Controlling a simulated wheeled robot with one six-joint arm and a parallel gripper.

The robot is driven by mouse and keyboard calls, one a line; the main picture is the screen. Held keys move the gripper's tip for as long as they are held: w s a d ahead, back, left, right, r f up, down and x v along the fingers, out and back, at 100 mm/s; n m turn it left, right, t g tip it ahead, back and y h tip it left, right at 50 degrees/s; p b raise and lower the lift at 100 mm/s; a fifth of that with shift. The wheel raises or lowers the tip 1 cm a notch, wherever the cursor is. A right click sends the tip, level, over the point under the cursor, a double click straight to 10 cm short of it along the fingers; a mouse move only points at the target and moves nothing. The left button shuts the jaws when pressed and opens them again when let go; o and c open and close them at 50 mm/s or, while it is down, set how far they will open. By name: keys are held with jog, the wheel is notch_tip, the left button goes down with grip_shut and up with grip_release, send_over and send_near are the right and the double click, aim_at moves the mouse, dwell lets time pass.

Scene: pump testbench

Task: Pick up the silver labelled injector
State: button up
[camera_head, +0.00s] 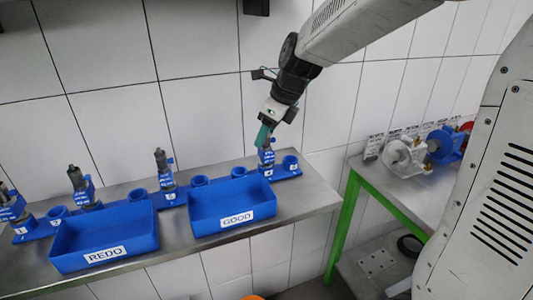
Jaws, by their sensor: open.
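My gripper (264,136), with green fingers, points down at the right end of the steel shelf. It is open. Right beneath its fingertips stands an injector (267,157) in a blue holder; the fingers partly hide its top, and I cannot tell whether they touch it. Other grey-topped injectors stand in blue holders to the left: one in the middle (161,160), one behind the REDO bin (76,180), and one at the left edge (9,200). Their labels are too small to read, so I cannot tell which is the silver labelled one.
A blue GOOD bin (237,218) and a blue REDO bin (105,255) sit at the front of the steel shelf (310,197). Empty blue cups stand between the injectors. A tiled wall is close behind. A green-legged table (400,190) with pump parts (405,153) stands at right.

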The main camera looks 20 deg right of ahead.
jog(key=shift+w+a+f, duration=0.1)
jog(key=shift+f, duration=0.3)
grip_shut()
jog(key=shift+r, duration=0.1)
